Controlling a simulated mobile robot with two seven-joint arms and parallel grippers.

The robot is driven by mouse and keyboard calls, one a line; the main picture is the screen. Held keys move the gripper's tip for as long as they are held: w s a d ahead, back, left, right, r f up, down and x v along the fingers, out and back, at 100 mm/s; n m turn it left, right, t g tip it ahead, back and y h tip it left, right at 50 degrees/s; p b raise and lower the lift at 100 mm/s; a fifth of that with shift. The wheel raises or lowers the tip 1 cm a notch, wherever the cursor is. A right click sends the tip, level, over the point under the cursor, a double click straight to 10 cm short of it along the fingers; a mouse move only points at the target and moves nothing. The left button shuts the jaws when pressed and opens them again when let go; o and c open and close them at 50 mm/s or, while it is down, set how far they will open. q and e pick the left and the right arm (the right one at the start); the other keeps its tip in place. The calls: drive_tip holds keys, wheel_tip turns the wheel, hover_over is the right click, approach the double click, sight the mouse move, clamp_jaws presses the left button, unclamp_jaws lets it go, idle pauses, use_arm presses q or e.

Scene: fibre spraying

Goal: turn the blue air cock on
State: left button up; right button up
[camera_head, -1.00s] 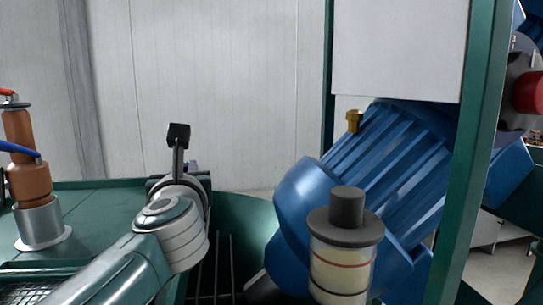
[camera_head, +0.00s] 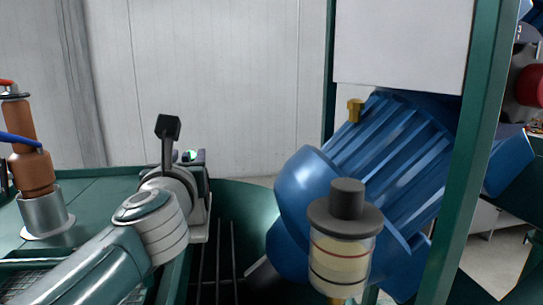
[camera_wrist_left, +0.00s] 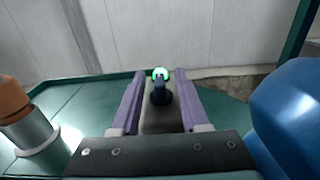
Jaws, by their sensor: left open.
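My left gripper (camera_head: 190,158) reaches away over the green machine's edge, and most of it is hidden behind my wrist in the head view. In the left wrist view its two purple fingers (camera_wrist_left: 159,80) are spread open. A small dark blue piece (camera_wrist_left: 159,95) with a bright green round part stands between or just beyond the fingers; it seems to be the blue air cock. I cannot tell whether the fingers touch it or how its handle is turned. In the head view only a green-white spot shows near the fingers. My right gripper is not in view.
A brown cylinder in a metal collar (camera_head: 46,211), with blue and red lines, stands at left. A large blue motor (camera_head: 345,175) and a clear canister with a grey cap (camera_head: 341,255) are close at right. A pale wall is behind.

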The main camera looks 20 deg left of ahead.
use_arm(q)
drive_tip(key=v, duration=1)
